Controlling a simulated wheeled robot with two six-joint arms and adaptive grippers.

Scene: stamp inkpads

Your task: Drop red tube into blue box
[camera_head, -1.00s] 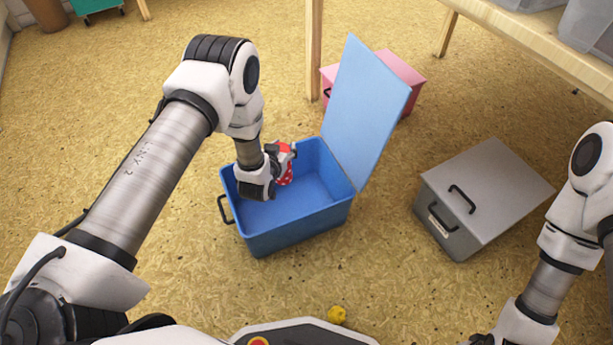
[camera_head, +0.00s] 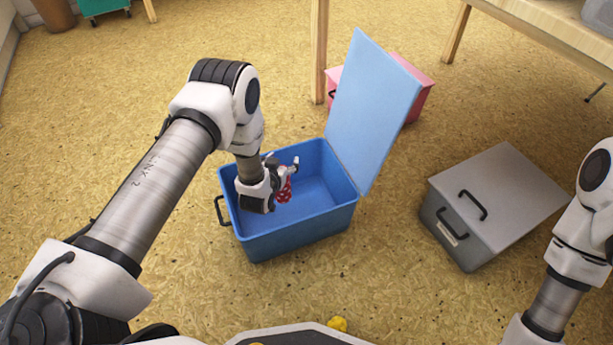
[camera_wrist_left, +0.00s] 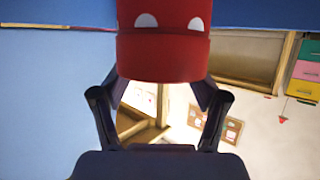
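The red tube with white spots (camera_head: 285,190) is in mid-air inside the blue box (camera_head: 300,228), below my left gripper's fingers. In the left wrist view the red tube (camera_wrist_left: 163,45) is at the top edge, partly cut off, away from the middle of the finger gap. My left gripper (camera_head: 284,168) is over the box opening with its fingers apart and nothing between them; it also shows in the left wrist view (camera_wrist_left: 158,92). The blue box stands on the floor with its lid (camera_head: 372,110) raised. My right gripper is out of view; only its arm shows at the right.
A closed grey box (camera_head: 490,205) stands right of the blue box. A closed pink box (camera_head: 412,95) is behind the raised lid, near a wooden table leg (camera_head: 319,50). A small yellow object (camera_head: 338,324) lies near my base. Floor left of the box is clear.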

